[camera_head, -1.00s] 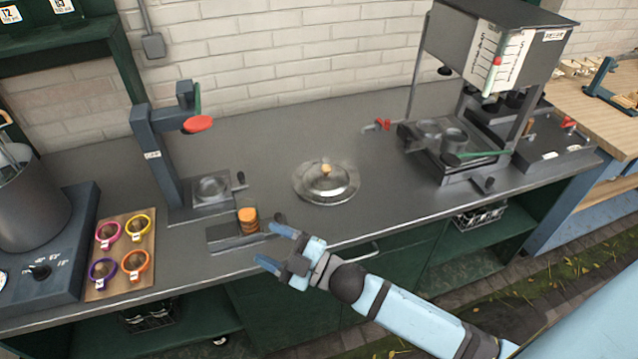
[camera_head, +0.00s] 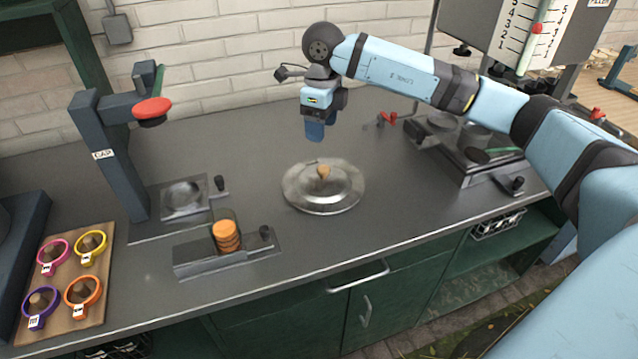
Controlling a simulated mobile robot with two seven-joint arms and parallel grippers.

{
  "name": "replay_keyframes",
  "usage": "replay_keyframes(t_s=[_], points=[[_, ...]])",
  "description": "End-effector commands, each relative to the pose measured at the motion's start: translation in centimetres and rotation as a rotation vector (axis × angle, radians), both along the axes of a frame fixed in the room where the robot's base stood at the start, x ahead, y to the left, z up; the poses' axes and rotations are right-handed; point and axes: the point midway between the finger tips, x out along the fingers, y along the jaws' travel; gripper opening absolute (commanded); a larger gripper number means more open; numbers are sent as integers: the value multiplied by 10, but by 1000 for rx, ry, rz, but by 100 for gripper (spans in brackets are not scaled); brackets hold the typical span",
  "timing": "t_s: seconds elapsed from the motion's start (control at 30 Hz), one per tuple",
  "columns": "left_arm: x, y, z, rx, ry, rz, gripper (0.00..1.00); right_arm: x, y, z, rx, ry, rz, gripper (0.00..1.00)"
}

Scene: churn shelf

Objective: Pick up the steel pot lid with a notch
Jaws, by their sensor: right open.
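The steel pot lid (camera_head: 323,190) is a round shiny dome with a small wooden knob, lying on the dark grey counter in the middle of the view. I cannot make out its notch. My right gripper (camera_head: 315,138) hangs above and just behind the lid, pointing down, apart from it. It is open and empty, seen nearly side-on so that one blue finger mostly covers the other. My left gripper is not in view.
A capping press (camera_head: 115,150) with a red handle stands to the left. In front is a metal holder with stacked orange discs (camera_head: 227,236). A wooden board (camera_head: 65,290) holds coloured rings. A press with a scale stands right. Counter around the lid is clear.

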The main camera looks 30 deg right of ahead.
Motion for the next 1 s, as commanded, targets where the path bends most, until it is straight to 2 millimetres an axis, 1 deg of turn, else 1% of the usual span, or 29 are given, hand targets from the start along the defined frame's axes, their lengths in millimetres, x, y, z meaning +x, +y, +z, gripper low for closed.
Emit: replay_keyframes(t_s=[0.07, 0.13, 0.3, 0.4, 0.5, 0.67, 0.77, 1.0], points=[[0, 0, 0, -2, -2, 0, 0, 1, -6, -4, -24, -2, -8, 61], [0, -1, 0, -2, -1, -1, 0, 0, -6, -15, -27, 0, -9, 61], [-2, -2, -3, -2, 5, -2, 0, 0, -6, -49, -24, 1, -8, 61], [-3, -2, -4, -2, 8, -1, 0, 1, -6, -66, -23, -1, -8, 61], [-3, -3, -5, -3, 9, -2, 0, 1, -6, -77, -23, -1, -7, 61], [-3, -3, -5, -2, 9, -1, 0, 0, -5, -85, -22, -1, -6, 61], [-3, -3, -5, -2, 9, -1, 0, 0, -6, -93, -22, 0, -6, 61], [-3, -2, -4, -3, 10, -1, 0, 0, -7, -128, -22, 0, -7, 61]])
